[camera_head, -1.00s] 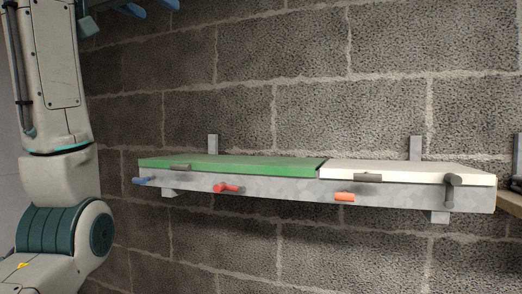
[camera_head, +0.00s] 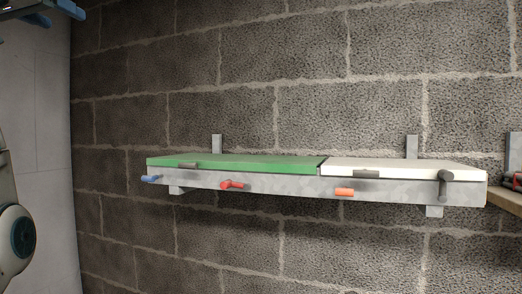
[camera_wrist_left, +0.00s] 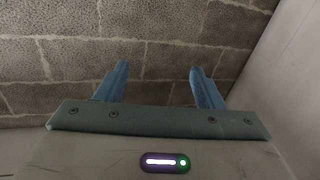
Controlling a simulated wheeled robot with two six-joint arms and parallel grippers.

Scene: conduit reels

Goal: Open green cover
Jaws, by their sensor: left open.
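The green cover (camera_head: 255,164) lies flat and shut on the left part of a long grey wall-mounted trough (camera_head: 290,186). A small dark handle (camera_head: 188,165) sits at its front edge, left of its middle. My left gripper (camera_head: 55,13) shows at the top left corner of the head view, up and left of the cover and well apart from it. In the left wrist view its two blue fingers (camera_wrist_left: 158,72) are spread, with only block wall beyond them. The cover does not show in the wrist view. My right gripper is not in view.
A white cover (camera_head: 405,169) with a dark handle lies on the trough's right part. Blue (camera_head: 151,179), red (camera_head: 232,185) and orange (camera_head: 345,192) pieces and a dark lever (camera_head: 443,184) stick out in front. A wooden shelf (camera_head: 505,199) is at right.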

